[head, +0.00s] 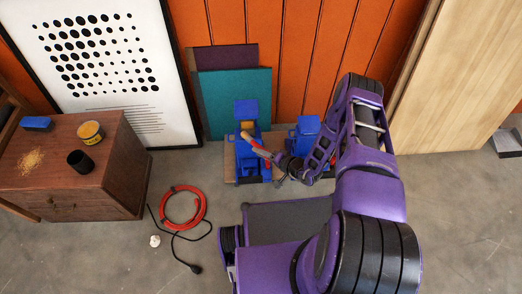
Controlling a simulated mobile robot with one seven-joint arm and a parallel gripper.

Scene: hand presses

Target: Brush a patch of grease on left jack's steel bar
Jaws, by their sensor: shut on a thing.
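The left jack (246,108) is a blue press standing on the floor against the back, with a blue upright top and a lower blue body. A second blue jack (305,125) stands to its right, partly hidden by my arm. My gripper (281,160) is in front of the two jacks, shut on a brush (258,150) with a red-orange handle. The brush points up and left, and its pale tip overlaps the left jack in the picture. I cannot tell whether the tip touches it. The steel bar and any grease on it cannot be made out.
A wooden cabinet (125,170) at left carries a yellow tin (91,132), a dark cup (80,161), a blue block (37,124) and a heap of tan grains (30,160). A red coil (183,191), black plug (196,269) and small white lump (155,241) lie on the floor.

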